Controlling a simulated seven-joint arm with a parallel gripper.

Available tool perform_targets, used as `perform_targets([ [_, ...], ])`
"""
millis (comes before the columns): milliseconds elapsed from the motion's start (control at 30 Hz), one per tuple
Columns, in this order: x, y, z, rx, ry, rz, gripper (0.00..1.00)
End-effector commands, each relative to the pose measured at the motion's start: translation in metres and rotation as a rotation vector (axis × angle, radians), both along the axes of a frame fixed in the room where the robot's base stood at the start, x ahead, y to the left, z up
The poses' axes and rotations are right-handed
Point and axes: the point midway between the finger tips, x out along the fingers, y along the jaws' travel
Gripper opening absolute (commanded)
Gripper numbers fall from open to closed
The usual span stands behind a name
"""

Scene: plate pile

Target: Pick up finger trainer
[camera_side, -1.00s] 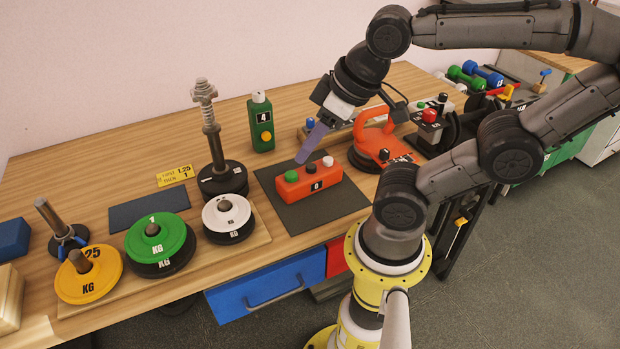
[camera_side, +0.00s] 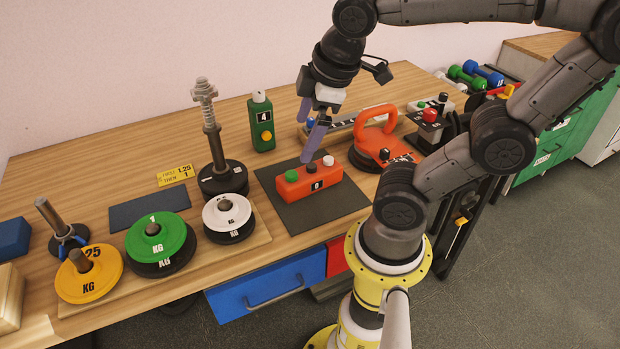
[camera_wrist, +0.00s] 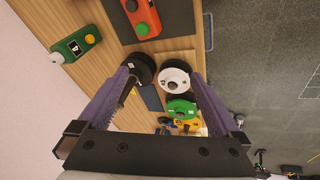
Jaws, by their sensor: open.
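No label marks the finger trainer; several button devices are candidates. An orange-red block (camera_side: 309,186) with green, black and white buttons, marked 0, lies on a dark mat (camera_side: 345,200); it shows at the top of the wrist view (camera_wrist: 143,18).
A spring post on a black base (camera_side: 222,180) stands left of the mat. White (camera_side: 226,211), green (camera_side: 157,236) and yellow (camera_side: 87,274) plates sit on a wooden board at the front left. An orange-handled object (camera_side: 378,140) and a red-topped device (camera_side: 430,116) stand right.

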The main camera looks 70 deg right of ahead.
Motion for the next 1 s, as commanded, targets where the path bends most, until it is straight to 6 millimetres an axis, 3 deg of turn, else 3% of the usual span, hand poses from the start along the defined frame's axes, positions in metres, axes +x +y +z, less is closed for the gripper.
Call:
perform_targets([
  [167, 0.027, -0.025, -0.011, -0.143, 0.224, 0.185, 1.0],
  [333, 0.055, -0.052, -0.037, -0.222, 0.47, 0.339, 1.0],
  [500, 0.071, -0.068, -0.066, -0.227, 0.62, 0.374, 1.0],
  [767, 0.067, -0.075, -0.093, -0.205, 0.686, 0.369, 1.0],
  [1000, 0.055, -0.088, -0.133, -0.205, 0.685, 0.366, 1.0],
])
